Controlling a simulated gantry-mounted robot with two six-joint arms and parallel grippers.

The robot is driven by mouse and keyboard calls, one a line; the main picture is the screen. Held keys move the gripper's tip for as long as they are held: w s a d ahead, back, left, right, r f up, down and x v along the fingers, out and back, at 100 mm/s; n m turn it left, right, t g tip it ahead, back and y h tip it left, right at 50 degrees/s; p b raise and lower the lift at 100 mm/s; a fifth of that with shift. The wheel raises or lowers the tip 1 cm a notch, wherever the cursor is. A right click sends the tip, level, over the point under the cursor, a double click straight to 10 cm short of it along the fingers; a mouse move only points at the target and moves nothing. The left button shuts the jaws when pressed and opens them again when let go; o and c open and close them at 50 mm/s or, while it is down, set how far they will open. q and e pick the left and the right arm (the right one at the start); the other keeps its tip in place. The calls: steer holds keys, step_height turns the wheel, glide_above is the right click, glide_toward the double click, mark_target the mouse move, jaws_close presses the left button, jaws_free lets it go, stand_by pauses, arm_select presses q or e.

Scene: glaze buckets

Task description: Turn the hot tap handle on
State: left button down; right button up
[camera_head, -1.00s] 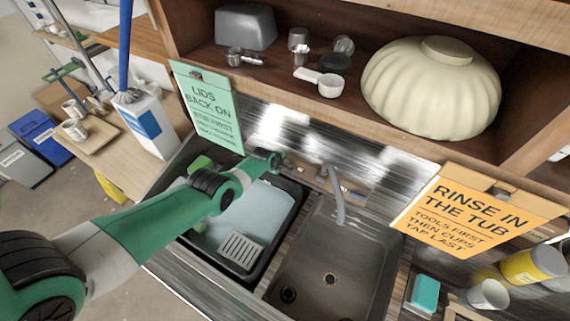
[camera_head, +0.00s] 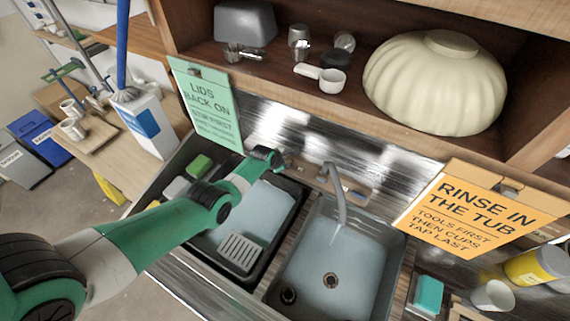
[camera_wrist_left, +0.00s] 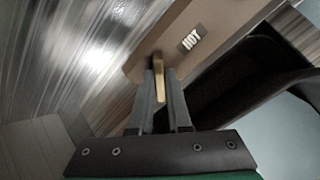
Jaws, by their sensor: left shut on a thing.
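The hot tap handle (camera_wrist_left: 158,78) is a small brass-coloured lever on a brown plate, beside a HOT label (camera_wrist_left: 190,39) in the left wrist view. My left gripper (camera_wrist_left: 162,92) is shut on this lever, one finger on each side. In the head view my left gripper (camera_head: 281,162) is at the back wall, left of the grey curved spout (camera_head: 337,190); the handle is too small to make out there. The spout hangs over the grey sink (camera_head: 365,265), whose floor looks pale blue, as with water. My right gripper is not in view.
A black tub (camera_head: 298,188) with bluish contents and a pale grid stands left of the sink. An orange sign (camera_head: 480,210) hangs right of the spout and a green sign (camera_head: 207,105) left. A shelf above holds a large cream ribbed vessel (camera_head: 435,85).

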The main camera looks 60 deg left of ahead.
arm_select(q)
steer(key=shift+s+f+n+b, duration=0.15)
steer(key=shift+n+b, duration=0.15)
steer(key=shift+n, duration=1.8)
steer(key=c, duration=0.9)
jaws_free()
steer(key=shift+o, duration=0.2)
